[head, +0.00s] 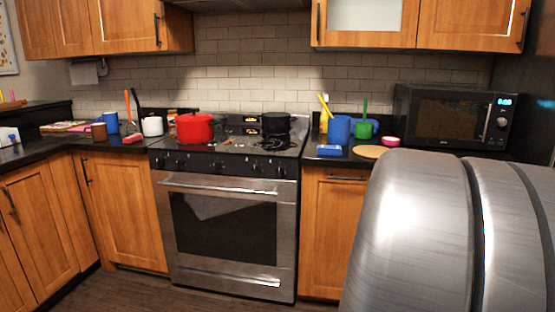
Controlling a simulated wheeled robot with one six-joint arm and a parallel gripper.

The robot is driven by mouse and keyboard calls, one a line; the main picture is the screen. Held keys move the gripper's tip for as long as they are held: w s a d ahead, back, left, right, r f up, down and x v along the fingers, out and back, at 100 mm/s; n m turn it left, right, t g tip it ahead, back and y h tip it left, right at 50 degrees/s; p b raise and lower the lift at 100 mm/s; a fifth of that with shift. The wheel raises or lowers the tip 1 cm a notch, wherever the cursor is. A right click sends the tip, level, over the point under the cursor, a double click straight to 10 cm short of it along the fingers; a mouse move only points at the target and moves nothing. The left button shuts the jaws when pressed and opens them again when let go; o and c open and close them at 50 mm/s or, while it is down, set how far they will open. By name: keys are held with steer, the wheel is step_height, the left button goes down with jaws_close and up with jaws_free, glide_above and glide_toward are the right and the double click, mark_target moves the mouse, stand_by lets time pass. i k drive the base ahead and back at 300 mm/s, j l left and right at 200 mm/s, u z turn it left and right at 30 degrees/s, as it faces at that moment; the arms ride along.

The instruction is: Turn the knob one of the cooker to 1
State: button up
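The cooker (228,215) is a steel and black range set between wooden cabinets, in the middle of the head view. Its dark front control strip (225,164) carries several small knobs, some towards the left end and some towards the right end. Which one is knob one, and what any knob is set to, is too small to tell. A red pot (195,128) and a black pan (276,122) stand on the cooktop. My gripper is not in view; a large grey metal part of my own body fills the lower right.
The oven door handle (220,188) sticks out below the control strip. Blue and green cups, a blue box (329,150) and a round board (370,152) lie on the right counter, near a microwave (450,118). The floor (130,290) before the cooker looks clear.

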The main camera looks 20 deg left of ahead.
mark_target(161, 161)
steer(key=u, duration=1.7)
